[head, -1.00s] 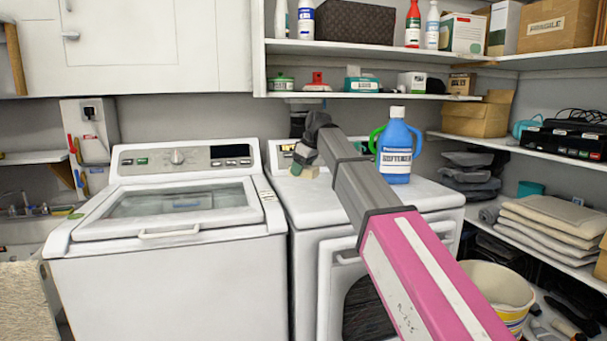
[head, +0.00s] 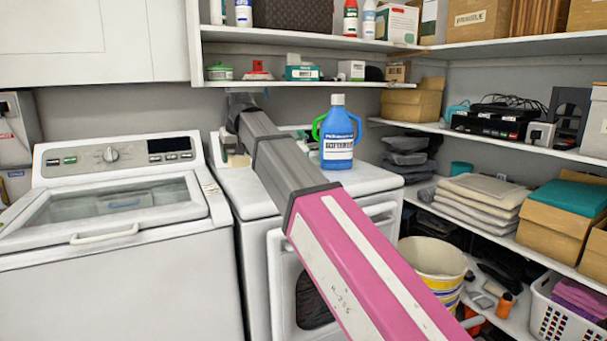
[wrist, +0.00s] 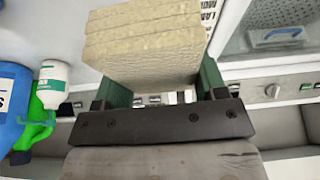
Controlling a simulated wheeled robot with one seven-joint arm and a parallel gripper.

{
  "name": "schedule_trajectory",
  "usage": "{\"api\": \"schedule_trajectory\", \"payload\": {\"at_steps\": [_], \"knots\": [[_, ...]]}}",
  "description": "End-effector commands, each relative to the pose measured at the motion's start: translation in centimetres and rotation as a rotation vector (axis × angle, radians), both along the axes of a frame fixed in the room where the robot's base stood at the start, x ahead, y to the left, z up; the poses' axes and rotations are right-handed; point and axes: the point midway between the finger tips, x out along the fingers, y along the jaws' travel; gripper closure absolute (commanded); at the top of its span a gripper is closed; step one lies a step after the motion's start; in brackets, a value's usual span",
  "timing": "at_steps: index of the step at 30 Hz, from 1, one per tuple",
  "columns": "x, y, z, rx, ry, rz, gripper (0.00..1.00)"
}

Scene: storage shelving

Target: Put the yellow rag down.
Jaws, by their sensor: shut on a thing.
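The yellow rag (wrist: 145,45) is a folded, pale yellow-beige block in the wrist view. My gripper (wrist: 163,82) is shut on it, with a green finger on each side. In the head view my arm reaches over the white dryer (head: 372,178), and the gripper end is over its back left part, near the washer (head: 120,235). The rag is mostly hidden there by my arm. I cannot tell whether it touches the dryer top.
A blue softener jug (head: 338,140) with green and blue handles stands on the dryer, right of my arm. A white bottle (wrist: 52,85) shows beside it in the wrist view. A shelf (head: 300,84) hangs above the back. Folded cloths (head: 480,200) lie on the right shelf.

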Motion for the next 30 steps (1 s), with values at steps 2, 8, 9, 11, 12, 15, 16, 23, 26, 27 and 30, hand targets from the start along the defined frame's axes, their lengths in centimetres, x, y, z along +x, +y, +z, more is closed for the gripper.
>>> {"api": "schedule_trajectory", "payload": {"at_steps": [2,8,9,11,12,15,16,23,26,27,30], "knots": [[0.1,-0.2,-0.1,0.001,-0.003,-0.021,0.57],[2.7,-1.6,-1.9,0.002,-0.001,-0.030,0.57],[3.5,-2.1,-2.4,0.003,-0.001,-0.031,0.57],[4.5,-2.6,-3.1,0.002,-0.001,-0.029,0.57],[5.2,-3.0,-3.6,0.001,0.000,-0.029,0.57],[6.9,-4.0,-4.7,0.002,-0.001,-0.028,0.57],[7.4,-4.3,-5.0,0.002,-0.001,-0.028,0.57],[9.7,-5.6,-6.7,0.004,-0.003,-0.025,0.57],[9.9,-5.8,-7.0,0.003,-0.002,-0.025,0.57],[9.9,-5.9,-7.2,0.003,-0.002,-0.025,0.57],[9.8,-5.9,-8.2,0.002,-0.001,-0.024,0.57]]}}
